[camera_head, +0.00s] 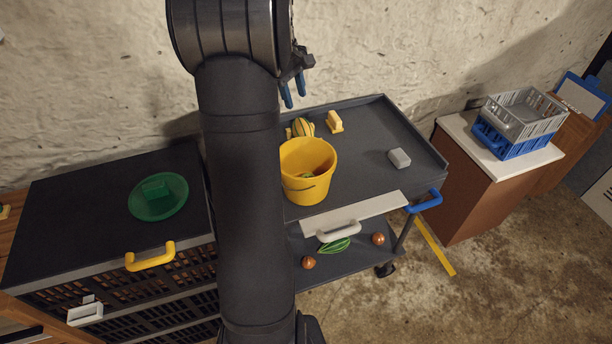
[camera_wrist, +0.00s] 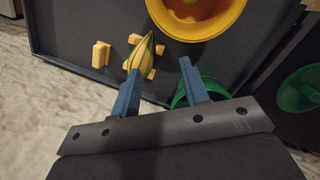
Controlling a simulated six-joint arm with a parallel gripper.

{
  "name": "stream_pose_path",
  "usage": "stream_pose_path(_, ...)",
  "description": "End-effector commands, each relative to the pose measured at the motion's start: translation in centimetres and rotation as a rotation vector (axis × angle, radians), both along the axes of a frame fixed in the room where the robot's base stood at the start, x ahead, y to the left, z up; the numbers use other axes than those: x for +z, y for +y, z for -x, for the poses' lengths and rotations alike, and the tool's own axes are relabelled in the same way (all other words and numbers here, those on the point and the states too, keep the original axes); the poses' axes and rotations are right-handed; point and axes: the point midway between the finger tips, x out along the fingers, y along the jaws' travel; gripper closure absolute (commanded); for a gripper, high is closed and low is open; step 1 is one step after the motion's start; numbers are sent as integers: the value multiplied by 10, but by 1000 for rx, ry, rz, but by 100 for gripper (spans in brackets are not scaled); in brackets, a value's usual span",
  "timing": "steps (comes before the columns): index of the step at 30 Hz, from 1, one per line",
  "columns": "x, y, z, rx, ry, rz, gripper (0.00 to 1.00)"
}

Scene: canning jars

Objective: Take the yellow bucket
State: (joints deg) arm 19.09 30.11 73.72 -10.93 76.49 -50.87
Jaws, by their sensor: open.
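The yellow bucket (camera_head: 303,188) stands upright on the grey cart top, near its front left part, just right of my arm in the head view. Something green and yellow lies inside it. The bucket also shows at the top of the wrist view (camera_wrist: 178,28), cut off by the frame edge. My gripper (camera_head: 293,89) is open and empty, above the back left of the cart. In the wrist view its blue fingers (camera_wrist: 160,68) are spread, with the bucket beyond them and apart from them.
A yellow-green striped object (camera_head: 302,127) and a yellow block (camera_head: 334,122) lie behind the bucket. A grey block (camera_head: 399,158) lies right. A green plate (camera_head: 174,205) is on the left cabinet. A green container (camera_wrist: 211,88) partly hides behind a finger. The cart's right top is mostly clear.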

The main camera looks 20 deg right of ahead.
Motion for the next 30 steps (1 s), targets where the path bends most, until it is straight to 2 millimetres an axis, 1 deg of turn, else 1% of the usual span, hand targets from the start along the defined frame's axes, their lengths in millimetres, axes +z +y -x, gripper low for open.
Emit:
stream_pose_path(1,8,-18,24,-161,-29,-26,59)
stream_pose_path(2,11,-26,36,-258,-47,-41,59)
stream_pose_path(3,15,-36,53,-388,-67,-61,59)
stream_pose_path(5,21,-47,77,-575,-95,-92,59)
stream_pose_path(6,24,-54,92,-690,-110,-111,59)
stream_pose_path(9,31,-65,123,-943,-138,-152,59)
stream_pose_path(12,36,-70,144,-1123,-156,-183,59)
stream_pose_path(15,38,-72,155,-1224,-163,-200,59)
stream_pose_path(17,37,-72,158,-1253,-165,-204,59)
stream_pose_path(20,26,-72,159,-1266,-163,-207,59)
stream_pose_path(23,6,-70,157,-1263,-160,-206,59)
stream_pose_path(30,-47,-66,154,-1262,-161,-206,59)
